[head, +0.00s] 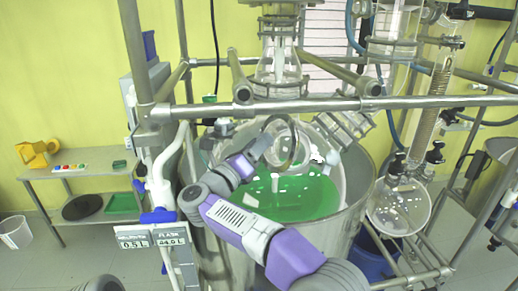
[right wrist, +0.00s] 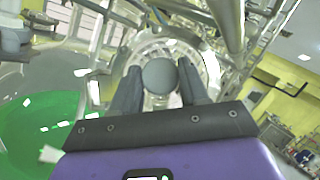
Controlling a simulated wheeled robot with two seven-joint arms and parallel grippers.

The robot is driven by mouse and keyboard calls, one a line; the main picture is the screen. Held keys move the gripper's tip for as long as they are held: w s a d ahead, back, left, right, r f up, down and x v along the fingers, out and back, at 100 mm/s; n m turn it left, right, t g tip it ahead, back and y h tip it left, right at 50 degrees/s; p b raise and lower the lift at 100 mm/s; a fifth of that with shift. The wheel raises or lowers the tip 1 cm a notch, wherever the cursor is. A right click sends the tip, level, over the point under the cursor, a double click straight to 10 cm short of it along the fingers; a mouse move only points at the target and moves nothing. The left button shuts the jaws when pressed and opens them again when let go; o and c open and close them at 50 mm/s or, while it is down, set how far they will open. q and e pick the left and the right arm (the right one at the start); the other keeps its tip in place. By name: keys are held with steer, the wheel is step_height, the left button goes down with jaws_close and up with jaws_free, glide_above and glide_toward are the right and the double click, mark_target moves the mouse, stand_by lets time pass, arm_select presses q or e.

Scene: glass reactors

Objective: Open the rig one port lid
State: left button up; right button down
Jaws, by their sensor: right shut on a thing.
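The rig one port lid (head: 291,160) is a clear round disc with a dark rim, above the glass vessel of green liquid (head: 300,200). It stands steeply tilted in the head view. My right gripper (head: 264,143) reaches it from the left over the vessel. In the right wrist view, the fingers of my right gripper (right wrist: 160,90) are on both sides of a round grey knob (right wrist: 160,76), with clear round glass behind it. The gripper is shut on this knob. The lid's hinge and the port's edge are hard to make out. My left gripper is out of view.
A metal frame bar (head: 330,105) crosses just above my right gripper, with glassware over it. A steel bath (head: 352,215) surrounds the vessel. A display panel (head: 155,238) hangs at the left. A round flask (head: 398,208) hangs at the right.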

steer(key=shift+a, duration=0.5)
steer(key=c, duration=1)
jaws_free()
steer(key=o, duration=0.4)
steer(key=shift+a+h, duration=0.1)
steer(key=shift+h, duration=0.2)
steer(key=b+v, duration=0.2)
steer(key=v, duration=0.5)
steer(key=shift+s+a+b, duration=0.15)
steer(key=shift+b, duration=0.25)
